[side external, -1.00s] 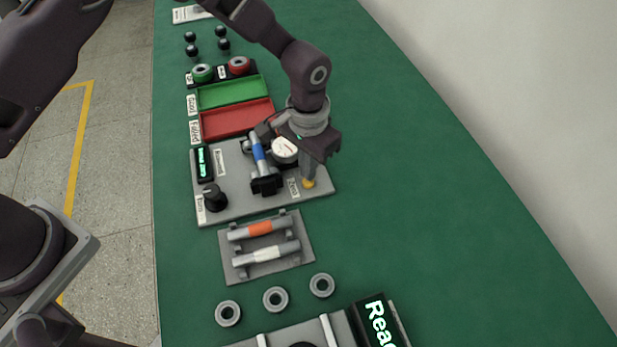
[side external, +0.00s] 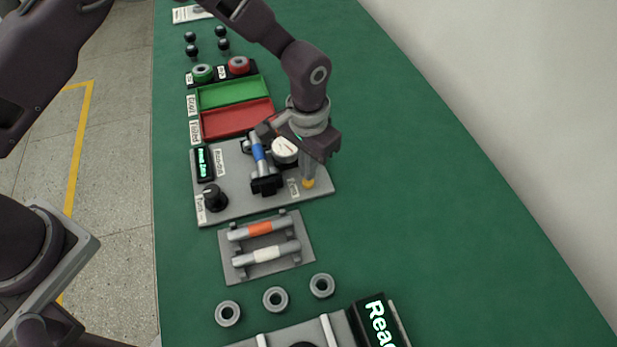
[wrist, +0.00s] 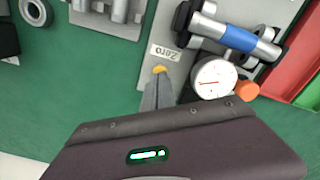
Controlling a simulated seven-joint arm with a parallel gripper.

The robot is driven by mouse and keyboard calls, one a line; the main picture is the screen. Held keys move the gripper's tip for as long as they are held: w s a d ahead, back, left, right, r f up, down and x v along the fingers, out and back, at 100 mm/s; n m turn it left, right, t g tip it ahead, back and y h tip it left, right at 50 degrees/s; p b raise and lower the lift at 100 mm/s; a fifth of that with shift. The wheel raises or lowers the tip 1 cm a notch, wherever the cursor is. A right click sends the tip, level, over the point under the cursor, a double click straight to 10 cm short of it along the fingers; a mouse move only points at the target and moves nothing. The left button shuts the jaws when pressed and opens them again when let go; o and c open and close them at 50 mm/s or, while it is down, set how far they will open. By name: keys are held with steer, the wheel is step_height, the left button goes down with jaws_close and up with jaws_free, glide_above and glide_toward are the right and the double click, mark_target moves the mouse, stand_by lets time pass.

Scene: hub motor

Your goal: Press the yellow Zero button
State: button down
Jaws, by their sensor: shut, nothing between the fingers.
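The yellow Zero button (side external: 308,184) sits near the right corner of the grey test plate (side external: 232,207), beside a "Zero" label (wrist: 166,52). In the wrist view the button (wrist: 159,69) shows just past my fingertips, partly covered by them. My gripper (side external: 308,178) is shut and empty, pointing down with its tips right at the button. I cannot tell whether the tips touch it or press it down. A dial gauge (wrist: 212,78) stands close beside the fingers.
A blue-banded shaft (wrist: 236,37) lies in a holder on the plate by the gauge. A black knob (side external: 215,198) and a small lit display (side external: 203,163) are at the plate's left. A rack (side external: 237,273) holds orange and white shafts in front. The table's right side is clear.

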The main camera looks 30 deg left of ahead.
steer(key=shift+f, duration=0.1)
steer(key=shift+f, duration=0.95)
step_height(320, 180, up, 14)
stand_by(0.5)
